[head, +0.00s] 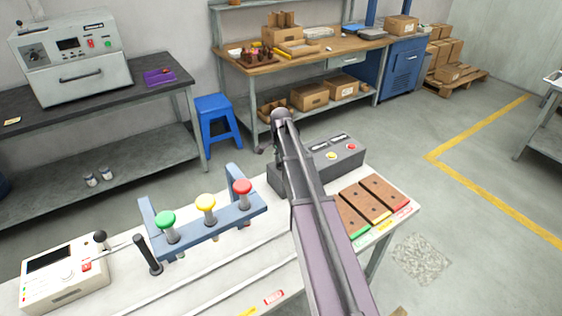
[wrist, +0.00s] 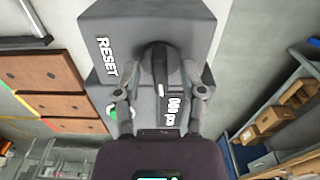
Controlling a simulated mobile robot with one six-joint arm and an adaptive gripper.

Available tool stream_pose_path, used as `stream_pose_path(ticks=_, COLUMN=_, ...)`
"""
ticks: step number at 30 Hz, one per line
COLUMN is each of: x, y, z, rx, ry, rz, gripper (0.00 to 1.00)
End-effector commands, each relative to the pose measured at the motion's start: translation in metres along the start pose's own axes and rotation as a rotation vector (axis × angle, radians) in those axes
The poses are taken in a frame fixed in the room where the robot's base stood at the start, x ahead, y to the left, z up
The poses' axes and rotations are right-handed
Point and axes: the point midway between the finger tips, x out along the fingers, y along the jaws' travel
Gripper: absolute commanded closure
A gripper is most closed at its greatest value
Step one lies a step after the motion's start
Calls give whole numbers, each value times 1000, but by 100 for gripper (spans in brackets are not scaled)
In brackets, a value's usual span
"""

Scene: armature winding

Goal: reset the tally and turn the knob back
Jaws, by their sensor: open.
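In the wrist view a black knob (wrist: 152,62) with a white pointer mark stands on a dark grey control box (wrist: 118,22). A RESET label (wrist: 106,56) is left of the knob. A green button (wrist: 112,112) shows partly behind the left finger. My gripper (wrist: 160,92) is open, its fingers on either side of the knob's lower part; I cannot tell whether they touch it. In the head view my arm hides the gripper and knob, and the dark grey box (head: 346,162) shows partly behind it.
Wooden trays (head: 377,197) lie right of my arm. A blue rack (head: 190,232) with green, yellow and red knobs and a white tester (head: 62,275) stand left on the bench. A blue stool (head: 214,106) and a rear workbench (head: 245,65) are behind. Open floor lies right.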

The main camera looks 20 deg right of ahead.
Motion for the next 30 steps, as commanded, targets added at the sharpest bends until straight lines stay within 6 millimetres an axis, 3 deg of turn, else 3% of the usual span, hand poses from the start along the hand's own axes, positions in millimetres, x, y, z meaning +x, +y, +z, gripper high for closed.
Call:
stream_pose_path(ticks=13, x=0, y=0, z=0, rx=-83, ry=0, rz=0, gripper=47)
stream_pose_path(ticks=30, x=0, y=0, z=-1, rx=-435, ry=0, rz=0, gripper=47)
